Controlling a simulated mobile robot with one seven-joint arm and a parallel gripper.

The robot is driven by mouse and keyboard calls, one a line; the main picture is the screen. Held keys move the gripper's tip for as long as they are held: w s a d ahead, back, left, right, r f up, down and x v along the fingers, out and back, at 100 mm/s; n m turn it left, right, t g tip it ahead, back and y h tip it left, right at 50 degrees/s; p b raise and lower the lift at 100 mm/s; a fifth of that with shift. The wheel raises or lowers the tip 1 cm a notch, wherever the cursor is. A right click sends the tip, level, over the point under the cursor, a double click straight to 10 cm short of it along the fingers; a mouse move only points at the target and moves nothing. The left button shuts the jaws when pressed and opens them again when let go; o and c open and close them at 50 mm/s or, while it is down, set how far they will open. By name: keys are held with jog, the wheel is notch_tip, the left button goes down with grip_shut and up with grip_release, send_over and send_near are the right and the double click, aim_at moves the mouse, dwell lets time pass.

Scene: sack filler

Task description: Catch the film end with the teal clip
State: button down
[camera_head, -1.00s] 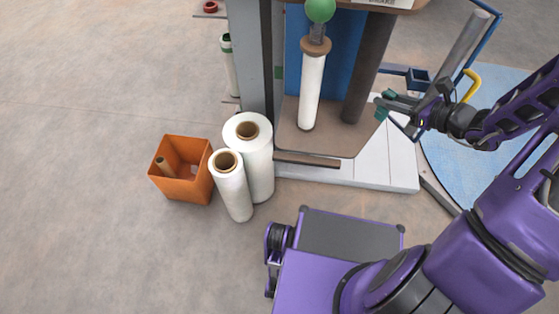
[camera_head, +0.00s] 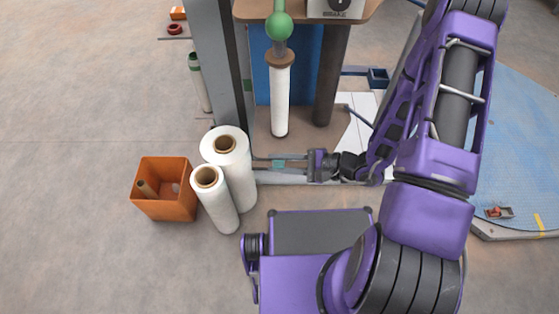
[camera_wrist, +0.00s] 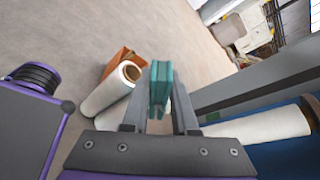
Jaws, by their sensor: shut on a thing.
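The teal clip (camera_wrist: 160,84) is held between the two fingers of my gripper (camera_wrist: 160,118) in the wrist view. I cannot make out a loose film end in either view.
Two spare white rolls (camera_head: 219,205) stand on the floor left of my gripper, close by. An orange bin (camera_head: 165,207) stands left of them. A grey column (camera_head: 215,60) and a dark post (camera_head: 331,75) flank the roll.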

jog(key=w, duration=1.3)
jog(key=shift+w+d+b, duration=0.25)
jog(key=shift+w+b, duration=0.05)
jog(key=shift+b, duration=0.1)
jog(key=shift+w+d+b, duration=0.1)
jog(key=shift+w+b, duration=0.7)
jog(key=shift+w, duration=0.55)
dwell(1.2)
jog(key=s, duration=0.9)
jog(key=shift+a, duration=0.25)
dwell(0.7)
dwell(0.4)
jog(key=w+d+r+m+t+h, duration=0.3)
jog(key=d+r+m+t, duration=0.1)
jog(key=d+r, duration=0.1)
jog(key=w+d+r+m+t+h, duration=0.3)
jog(key=d+r+m+t+h, duration=0.1)
jog(key=d, duration=0.3)
jog(key=shift+w+d+r+m+t, duration=0.3)
jog(key=shift+d+r+m, duration=0.1)
jog(key=shift+r, duration=0.2)
jog(key=shift+a, duration=0.1)
